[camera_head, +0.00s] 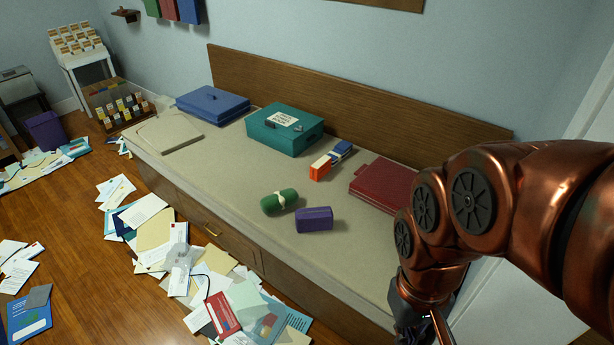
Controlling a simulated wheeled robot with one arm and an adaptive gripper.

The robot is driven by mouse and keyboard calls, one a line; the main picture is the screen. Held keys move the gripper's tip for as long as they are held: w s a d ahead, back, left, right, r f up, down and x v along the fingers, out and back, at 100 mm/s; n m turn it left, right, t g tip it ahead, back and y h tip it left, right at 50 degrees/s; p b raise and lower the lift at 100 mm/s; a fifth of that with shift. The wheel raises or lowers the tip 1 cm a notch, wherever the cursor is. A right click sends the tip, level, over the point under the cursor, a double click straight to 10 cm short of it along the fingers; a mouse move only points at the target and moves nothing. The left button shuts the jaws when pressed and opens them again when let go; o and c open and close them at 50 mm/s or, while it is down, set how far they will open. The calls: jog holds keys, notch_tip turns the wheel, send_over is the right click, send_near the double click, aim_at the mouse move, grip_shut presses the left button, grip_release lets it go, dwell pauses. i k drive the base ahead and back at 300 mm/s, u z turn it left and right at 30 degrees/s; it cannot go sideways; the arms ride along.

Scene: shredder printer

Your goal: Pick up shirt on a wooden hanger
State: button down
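I see no shirt on a wooden hanger that I can make out in the head view. Flat green, red and blue things (189,11) are on the wall at the top edge, cut off by the frame; I cannot tell what they are. My gripper (424,328) is at the bottom right, in front of the bench's near edge. It is dark, partly hidden by my copper arm and cut off by the frame. I cannot tell whether it is open or shut, or whether it holds anything.
A long bench (240,190) holds a teal box (282,132), a blue case (213,105), a dark red case (383,184), a green roll (279,202) and a purple bundle (314,220). Papers (158,235) litter the wooden floor, with bare floor (75,240) between piles.

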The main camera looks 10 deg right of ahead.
aim_at(166, 136)
jog(key=u, duration=0.15)
jog(key=k, duration=0.45)
jog(key=u, duration=1.3)
jog(key=i, duration=3.35)
jog(key=z, duration=0.15)
jog(key=i, duration=1.7)
jog(key=z, duration=0.45)
jog(key=i, duration=1.4)
jog(key=z, duration=0.25)
